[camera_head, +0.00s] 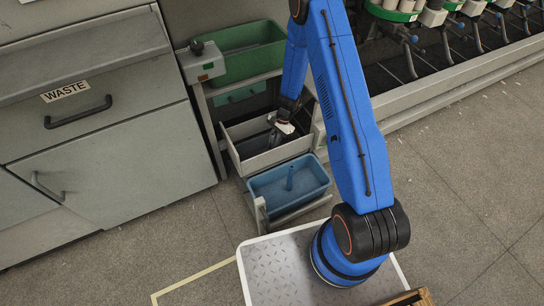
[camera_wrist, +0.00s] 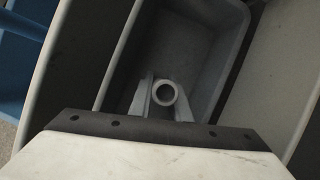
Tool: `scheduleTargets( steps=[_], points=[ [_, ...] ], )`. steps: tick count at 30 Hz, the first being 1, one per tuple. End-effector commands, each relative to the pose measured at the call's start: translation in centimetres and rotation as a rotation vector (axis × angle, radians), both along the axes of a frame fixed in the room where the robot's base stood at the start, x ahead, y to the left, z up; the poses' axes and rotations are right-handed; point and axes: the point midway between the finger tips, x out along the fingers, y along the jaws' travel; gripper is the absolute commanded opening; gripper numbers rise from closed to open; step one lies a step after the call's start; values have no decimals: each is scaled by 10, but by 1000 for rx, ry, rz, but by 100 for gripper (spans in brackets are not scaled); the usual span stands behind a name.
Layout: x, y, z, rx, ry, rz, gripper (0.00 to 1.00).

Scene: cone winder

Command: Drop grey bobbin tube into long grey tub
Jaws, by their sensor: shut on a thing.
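The grey bobbin tube (camera_wrist: 164,93) is held end-on between the two fingers of my gripper (camera_wrist: 166,100), with its open round end toward the wrist camera. In the head view my gripper (camera_head: 282,127) points down over the long grey tub (camera_head: 247,129), and the tube shows only as a small grey shape below it. In the wrist view the tub (camera_wrist: 205,62) lies behind and around the tube, and the part of its floor in view looks bare. I cannot tell how far the tube is above that floor.
A blue tub (camera_head: 262,189) with a blue upright piece stands in front, lower down. A green tub (camera_head: 245,62) sits higher at the back. A grey waste cabinet (camera_head: 100,120) stands left, and the winder frame (camera_head: 430,98) runs along the right.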

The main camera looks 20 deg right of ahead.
Motion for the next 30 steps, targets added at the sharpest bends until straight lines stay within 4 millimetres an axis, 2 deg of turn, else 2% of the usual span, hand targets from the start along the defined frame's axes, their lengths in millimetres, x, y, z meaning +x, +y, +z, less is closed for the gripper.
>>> scheduleTargets(
  steps=[8,9,11,12,23,26,30],
  points=[
    [0,0,-1,0,0,0,0],
    [0,0,-1,0,0,0,21],
    [0,0,-1,0,0,0,36],
    [0,0,-1,0,0,1,39],
    [1,-2,3,1,-1,1,39],
    [3,-5,12,0,-2,0,39],
    [7,-13,35,0,-3,0,39]
  ],
)
